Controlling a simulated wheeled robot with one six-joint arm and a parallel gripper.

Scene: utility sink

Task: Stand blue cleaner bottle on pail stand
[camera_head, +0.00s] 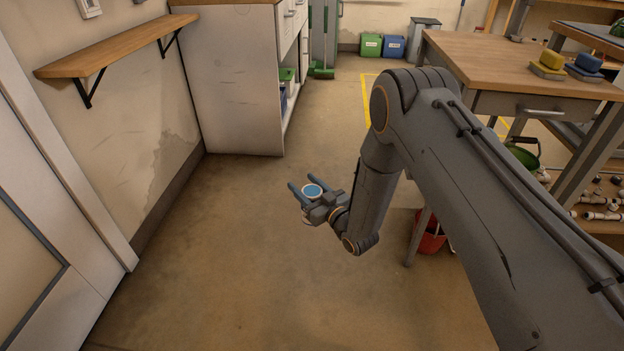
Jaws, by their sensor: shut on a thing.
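My gripper (304,191) is at the centre left of the view, held out over the open floor. Its two blue-grey fingers lie either side of a round blue thing with a pale rim (313,191), which looks like the blue cleaner bottle seen from above. The gripper is shut on it. The bottle's lower part is mostly hidden by the gripper, so its tilt is hard to tell. I cannot make out a pail stand for certain. A red pail (431,238) stands under the wooden table, partly hidden by my arm.
A green pail (522,156) is below. A wall shelf (120,48) and white cabinet (235,80) stand left. Green and blue bins (382,46) are far back. The middle floor is clear.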

